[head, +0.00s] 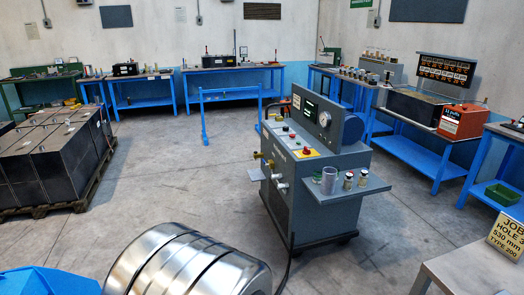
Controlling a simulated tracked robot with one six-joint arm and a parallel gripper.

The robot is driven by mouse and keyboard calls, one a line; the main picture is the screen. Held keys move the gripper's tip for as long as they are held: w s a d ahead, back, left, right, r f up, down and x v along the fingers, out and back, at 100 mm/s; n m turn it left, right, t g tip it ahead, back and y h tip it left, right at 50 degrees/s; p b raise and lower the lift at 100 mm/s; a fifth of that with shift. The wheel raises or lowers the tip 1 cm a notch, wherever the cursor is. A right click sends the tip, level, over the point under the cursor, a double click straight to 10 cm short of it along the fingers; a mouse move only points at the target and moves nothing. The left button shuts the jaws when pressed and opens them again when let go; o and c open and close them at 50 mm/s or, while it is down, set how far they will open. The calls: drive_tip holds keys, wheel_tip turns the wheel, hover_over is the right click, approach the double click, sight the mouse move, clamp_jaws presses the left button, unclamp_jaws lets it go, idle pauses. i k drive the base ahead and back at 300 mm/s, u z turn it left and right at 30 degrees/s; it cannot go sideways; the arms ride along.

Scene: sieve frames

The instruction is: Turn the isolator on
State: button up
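The isolator cannot be told for sure at this size. A grey test machine (318,205) stands in the middle right of the head view. Its sloped top carries a red knob on a yellow plate (306,152) and several small coloured buttons (284,134). Which of these, if any, is the isolator, and its setting, cannot be read. A dark display box with a round dial (325,119) stands at the back of the machine. Brass and pale fittings (279,182) stick out of its front left side. My gripper is not in view.
A side shelf (350,190) on the machine holds small jars. A dark cable runs down to the floor. A pallet of dark boxes (60,155) stands left. Open concrete floor (180,170) lies between.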

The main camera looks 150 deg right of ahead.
sight(307, 151)
drive_tip(key=z, duration=5.55)
